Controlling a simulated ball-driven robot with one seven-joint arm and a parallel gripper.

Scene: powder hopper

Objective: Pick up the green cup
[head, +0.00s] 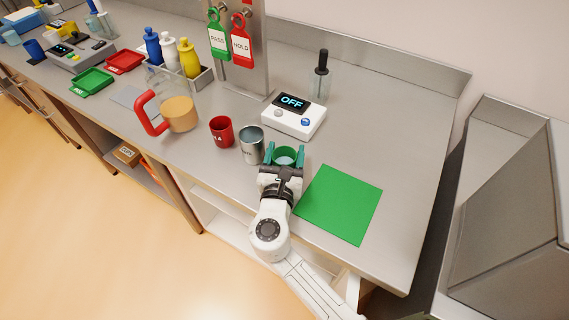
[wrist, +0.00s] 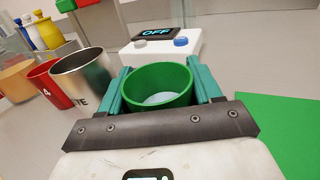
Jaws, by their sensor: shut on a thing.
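The green cup (head: 287,154) stands upright between the fingers of my gripper (head: 285,160) on the steel counter, just left of the green mat. The cup also shows in the wrist view (wrist: 157,88), with something pale inside it. The teal fingers of my gripper (wrist: 160,95) are shut on the cup from both sides. The lower part of the cup is hidden by my gripper. I cannot tell whether its base touches the counter.
A metal cup (head: 251,147) and a red cup (head: 221,130) stand close on the left. A device reading OFF (head: 294,117) is just behind. A green mat (head: 341,204) lies at the right. A pitcher with a red handle (head: 179,114) is farther left. The counter's right end is clear.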

